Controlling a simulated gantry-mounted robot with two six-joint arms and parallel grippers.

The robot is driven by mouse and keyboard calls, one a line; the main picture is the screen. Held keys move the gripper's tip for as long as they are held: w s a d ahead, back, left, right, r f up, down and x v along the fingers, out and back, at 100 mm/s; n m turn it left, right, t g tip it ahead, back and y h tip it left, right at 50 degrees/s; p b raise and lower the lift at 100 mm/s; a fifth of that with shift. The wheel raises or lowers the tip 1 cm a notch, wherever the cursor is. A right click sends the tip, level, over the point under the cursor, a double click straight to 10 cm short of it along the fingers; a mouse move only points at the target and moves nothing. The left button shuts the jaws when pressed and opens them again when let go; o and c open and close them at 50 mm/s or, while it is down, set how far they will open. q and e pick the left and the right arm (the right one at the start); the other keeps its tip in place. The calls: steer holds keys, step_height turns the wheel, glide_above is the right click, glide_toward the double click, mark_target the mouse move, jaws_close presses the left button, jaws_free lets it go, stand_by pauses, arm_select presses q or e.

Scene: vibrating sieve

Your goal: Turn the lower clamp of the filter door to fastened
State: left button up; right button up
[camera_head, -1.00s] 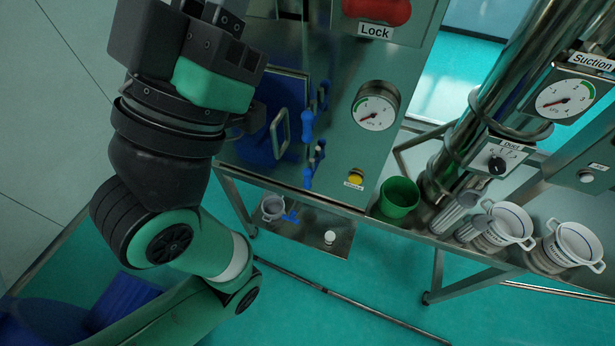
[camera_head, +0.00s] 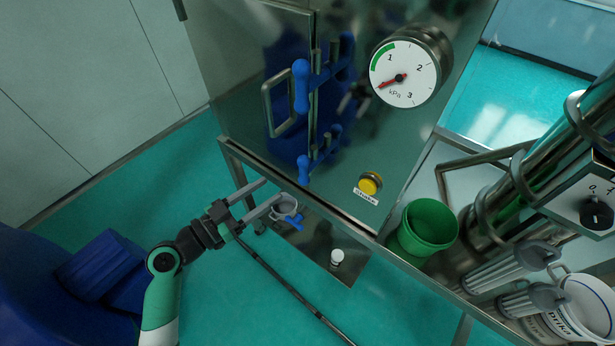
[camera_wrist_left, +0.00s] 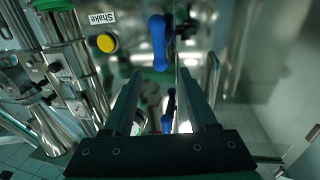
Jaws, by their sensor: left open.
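The filter door has a metal handle (camera_head: 278,105) and two blue clamps at its right edge. The lower clamp (camera_head: 303,170) has its blue grip pointing down at the door's lower right. The upper clamp (camera_head: 301,88) is above it, its grip also roughly upright. My left gripper (camera_head: 268,194) is open and empty, below and left of the lower clamp and apart from it. In the left wrist view, its fingers (camera_wrist_left: 165,100) point towards the cabinet front. A blue grip beside the door seam, likely the lower clamp (camera_wrist_left: 159,42), shows beyond them. My right gripper is not seen.
A yellow Shake button (camera_head: 370,184) sits right of the lower clamp, below a pressure gauge (camera_head: 405,75). A green cup (camera_head: 428,228) stands on the ledge at right. A low shelf (camera_head: 310,245) holds a small pot.

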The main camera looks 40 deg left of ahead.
mark_target(300, 168)
arm_select(q)
steer(key=w, duration=0.4)
steer(key=w+p, duration=0.1)
steer(key=w, duration=0.3)
steer(key=w+d, duration=0.1)
steer(key=w, duration=0.3)
steer(key=shift+r+p, duration=0.25)
steer(key=shift+p, duration=0.1)
steer(key=shift+s, duration=0.1)
jaws_close()
